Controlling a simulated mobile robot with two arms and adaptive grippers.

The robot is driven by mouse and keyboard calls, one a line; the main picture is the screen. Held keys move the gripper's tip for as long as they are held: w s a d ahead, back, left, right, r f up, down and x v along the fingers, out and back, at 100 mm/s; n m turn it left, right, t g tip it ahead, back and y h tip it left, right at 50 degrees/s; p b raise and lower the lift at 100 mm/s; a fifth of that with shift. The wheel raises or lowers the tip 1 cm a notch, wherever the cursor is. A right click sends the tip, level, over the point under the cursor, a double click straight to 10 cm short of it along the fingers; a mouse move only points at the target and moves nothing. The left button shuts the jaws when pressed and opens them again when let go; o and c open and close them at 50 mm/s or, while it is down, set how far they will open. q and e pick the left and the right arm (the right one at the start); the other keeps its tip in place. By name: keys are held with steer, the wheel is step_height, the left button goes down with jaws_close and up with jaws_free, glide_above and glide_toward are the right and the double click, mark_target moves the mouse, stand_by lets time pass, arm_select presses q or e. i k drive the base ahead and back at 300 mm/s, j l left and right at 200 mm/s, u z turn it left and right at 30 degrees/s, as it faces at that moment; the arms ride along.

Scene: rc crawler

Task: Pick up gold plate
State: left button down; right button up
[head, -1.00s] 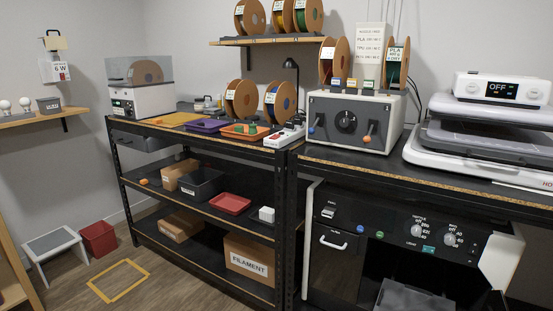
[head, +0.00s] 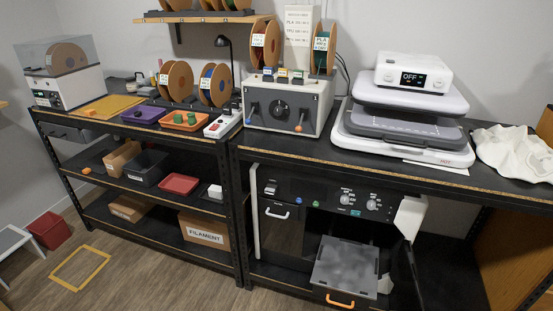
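A flat gold plate (head: 103,107) lies on the left part of the black workbench top, in front of the clear-lidded spool box. A purple tray (head: 146,115) sits just to its right. Neither of my grippers is in the head view.
An orange tray (head: 186,121) and a white power strip (head: 222,123) sit further right on the bench. A grey control box (head: 288,107) and a heat press (head: 405,125) stand on the right bench. Below, a grey plate-like part with an orange handle (head: 341,301) juts out.

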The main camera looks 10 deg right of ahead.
mark_target(109, 106)
steer(key=z, duration=1)
steer(key=u, duration=1.65)
steer(key=z, duration=0.6)
steer(key=i+j+z, duration=0.2)
steer(key=z, duration=0.15)
steer(key=i+j+z, duration=0.15)
steer(key=j+z, duration=0.15)
steer(key=j, duration=0.15)
steer(key=i+j+z, duration=0.1)
steer(key=j+z, duration=0.25)
